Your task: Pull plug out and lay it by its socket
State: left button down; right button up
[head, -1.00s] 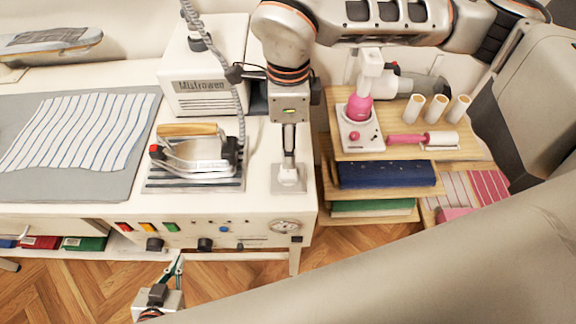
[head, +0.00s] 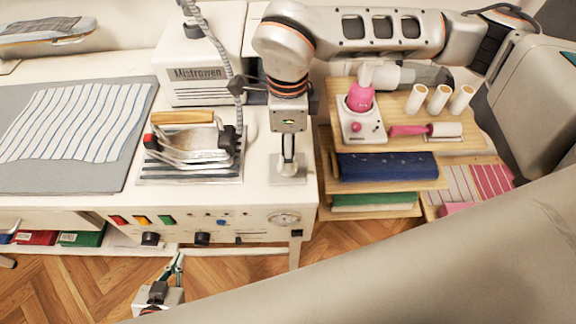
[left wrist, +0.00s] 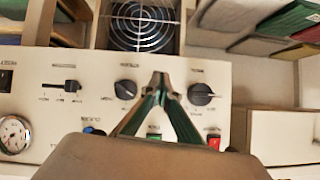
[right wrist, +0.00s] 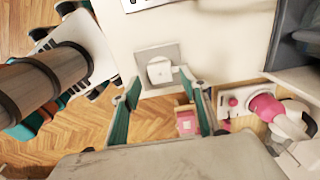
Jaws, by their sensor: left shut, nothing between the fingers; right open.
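A white plug (right wrist: 158,70) sits in a square grey socket plate (right wrist: 144,56) on the white worktop, near its front right corner. In the head view the socket plate (head: 287,180) lies under my right gripper (head: 288,160). My right gripper (right wrist: 158,83) is open, its green-edged fingers on either side of the plug in the right wrist view; I cannot tell if they touch it. My left gripper (head: 178,258) is shut and empty, low in front of the worktop's control panel. In the left wrist view my left gripper (left wrist: 160,78) points at the panel.
A grey cord hangs in front of the box. A wooden shelf unit (head: 400,145) with a pink-topped device (head: 360,105) stands to the right.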

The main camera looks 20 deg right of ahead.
notch_tip(320, 180, down, 3)
jog(key=shift+f+b, duration=0.1)
jog(key=shift+b, duration=0.75)
pick_arm(q)
jog(key=f, duration=0.3)
jog(key=shift+s+f, duration=0.15)
jog(key=shift+s, duration=0.15)
jog(key=shift+f, duration=0.1)
pick_arm(e)
grip_shut()
